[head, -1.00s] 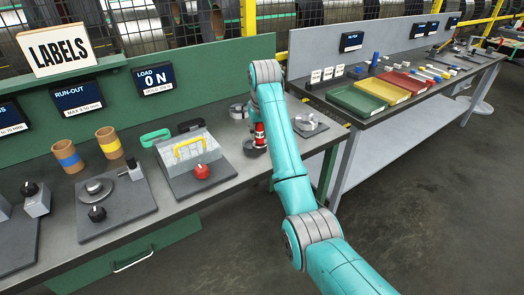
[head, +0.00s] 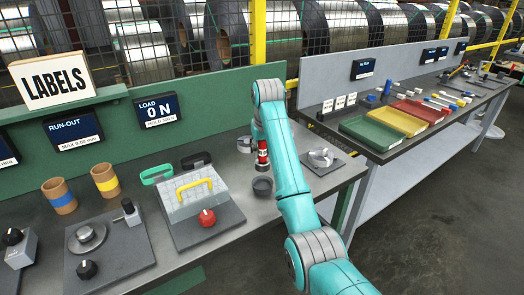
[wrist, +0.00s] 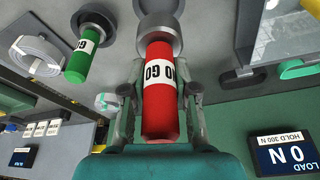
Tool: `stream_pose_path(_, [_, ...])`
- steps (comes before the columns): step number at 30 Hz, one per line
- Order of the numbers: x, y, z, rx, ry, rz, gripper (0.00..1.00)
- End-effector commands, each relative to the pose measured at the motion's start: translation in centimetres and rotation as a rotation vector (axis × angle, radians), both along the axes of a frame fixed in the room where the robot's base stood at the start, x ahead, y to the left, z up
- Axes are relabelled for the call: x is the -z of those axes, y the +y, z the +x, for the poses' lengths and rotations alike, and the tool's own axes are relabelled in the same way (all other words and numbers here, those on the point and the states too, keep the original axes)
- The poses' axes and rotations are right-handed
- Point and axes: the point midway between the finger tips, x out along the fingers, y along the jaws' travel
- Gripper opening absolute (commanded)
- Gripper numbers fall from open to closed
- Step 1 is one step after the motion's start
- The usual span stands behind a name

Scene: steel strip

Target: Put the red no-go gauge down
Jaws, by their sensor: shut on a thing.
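The red no-go gauge (head: 262,156) is a red cylinder with a white lettered band and hangs upright in my gripper (head: 260,138) above the green-backed bench. In the wrist view my gripper's fingers (wrist: 157,95) flank the red gauge (wrist: 159,110) and are shut on it. Its grey end (wrist: 155,42) points away from the palm. A round grey cup (head: 262,187) stands on the bench below and nearer than the gauge, with a visible gap between them. A green gauge (wrist: 80,58) with a white GO band shows in the wrist view; the arm hides it from the head camera.
Left of the gripper stands a grey fixture with a yellow handle (head: 195,188) and a red knob (head: 207,217). A black oval ring (head: 196,160) and a green one (head: 157,174) lie behind it. A coiled strip (head: 320,157) sits on a plate to the right.

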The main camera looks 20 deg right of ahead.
Motion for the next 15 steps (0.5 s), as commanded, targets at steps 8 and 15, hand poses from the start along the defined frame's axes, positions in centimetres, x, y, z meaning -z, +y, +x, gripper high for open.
stream_pose_path(8, [1.7, 0.0, 0.0, 0.0, 0.0, 0.0, 0.0])
stream_pose_path(15, [3.7, 0.0, 0.0, 0.0, 0.0, 0.0, 0.0])
